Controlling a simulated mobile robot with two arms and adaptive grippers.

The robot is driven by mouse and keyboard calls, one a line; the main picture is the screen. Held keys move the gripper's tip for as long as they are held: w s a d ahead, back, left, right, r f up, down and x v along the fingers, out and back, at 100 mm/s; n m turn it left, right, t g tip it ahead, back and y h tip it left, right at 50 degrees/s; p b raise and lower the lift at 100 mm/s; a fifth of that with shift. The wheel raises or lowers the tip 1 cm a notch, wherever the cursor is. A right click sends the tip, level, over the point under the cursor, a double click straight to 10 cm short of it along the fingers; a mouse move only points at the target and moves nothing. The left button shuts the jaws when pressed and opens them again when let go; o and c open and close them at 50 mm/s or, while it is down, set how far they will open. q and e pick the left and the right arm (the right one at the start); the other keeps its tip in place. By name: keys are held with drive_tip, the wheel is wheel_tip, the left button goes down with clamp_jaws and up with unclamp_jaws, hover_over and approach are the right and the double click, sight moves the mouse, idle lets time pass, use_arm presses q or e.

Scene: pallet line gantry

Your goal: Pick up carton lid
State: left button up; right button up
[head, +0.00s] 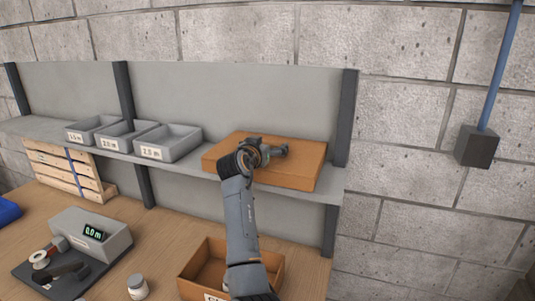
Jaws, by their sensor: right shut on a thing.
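The carton lid (300,175) is a flat orange-brown box top lying on the right end of the grey shelf. My right gripper (283,151) is over the top of the lid, shut on it; the arm hides part of the lid's front and the exact grip is hard to see. An open brown carton (191,287) with a white label stands on the wooden table below, partly behind my right arm. My left gripper is not in view.
Several grey labelled bins (168,143) stand on the shelf (190,171) left of the lid. A dark post (345,120) rises close to the lid's right. A grey device with a green display (92,233) and a small white jar (138,287) are on the table (160,235).

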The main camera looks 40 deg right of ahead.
drive_tip(key=a+r+b, duration=0.1)
drive_tip(key=r, duration=0.1)
drive_tip(key=s+a+r+b, duration=0.1)
drive_tip(key=r, duration=0.1)
drive_tip(key=a+r+b, duration=0.1)
drive_tip(key=a+r, duration=0.1)
drive_tip(key=shift+s+a+r, duration=0.1)
drive_tip(key=shift+s+r, duration=0.2)
drive_tip(key=shift+s, duration=0.1)
drive_tip(key=s+a+r+b, duration=0.3)
drive_tip(key=s+a+r, duration=0.1)
drive_tip(key=a, duration=0.4)
drive_tip(key=shift+a+r, duration=0.35)
drive_tip(key=shift+r, duration=0.1)
drive_tip(key=shift+f, duration=0.1)
